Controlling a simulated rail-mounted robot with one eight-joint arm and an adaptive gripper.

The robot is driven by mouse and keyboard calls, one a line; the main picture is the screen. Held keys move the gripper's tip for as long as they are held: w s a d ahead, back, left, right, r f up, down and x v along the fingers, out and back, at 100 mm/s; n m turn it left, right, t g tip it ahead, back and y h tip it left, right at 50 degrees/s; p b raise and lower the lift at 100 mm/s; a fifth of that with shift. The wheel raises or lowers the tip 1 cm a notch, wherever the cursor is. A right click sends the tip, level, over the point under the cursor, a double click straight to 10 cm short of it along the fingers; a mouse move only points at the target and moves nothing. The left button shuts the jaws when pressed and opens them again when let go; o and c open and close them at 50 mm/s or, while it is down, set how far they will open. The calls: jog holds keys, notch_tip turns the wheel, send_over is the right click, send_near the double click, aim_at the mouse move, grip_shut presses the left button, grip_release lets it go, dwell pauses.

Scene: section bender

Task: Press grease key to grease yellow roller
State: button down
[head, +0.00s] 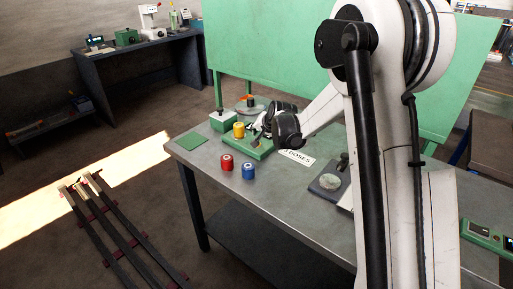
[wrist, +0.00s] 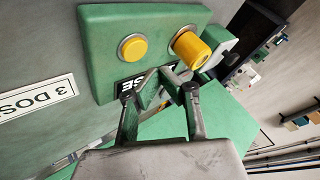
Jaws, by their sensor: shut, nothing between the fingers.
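In the wrist view a green box (wrist: 100,30) carries a round yellow key (wrist: 132,48) in a metal ring. The yellow roller (wrist: 192,48) sits beside the key, to its right. My gripper (wrist: 163,78) is shut and empty; its fingertips show below the key and roller, over a partly hidden black label. I cannot tell whether they touch the box. In the head view the yellow roller (head: 239,130) is on the green box (head: 262,153) on the bench, with my gripper (head: 267,122) just right of it. The key is not discernible there.
A red roller (head: 227,163) and a blue roller (head: 249,171) stand on the bench in front of the box. A white "3 DOSES" sign (head: 297,158) lies to the right. A green mat (head: 191,140) lies left. A green panel (head: 270,45) rises behind.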

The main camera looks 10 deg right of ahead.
jog(key=shift+f+b, duration=0.45)
jog(key=shift+f, duration=0.5)
dwell(0.7)
jog(key=shift+f+b, duration=0.4)
jog(key=shift+b, duration=0.1)
jog(key=shift+f+b, duration=0.4)
dwell(0.6)
jog(key=shift+r, duration=0.15)
jog(key=shift+r+p, duration=0.3)
jog(key=shift+r, duration=0.4)
jog(key=shift+r+p, duration=1.15)
jog(key=shift+r, duration=1.35)
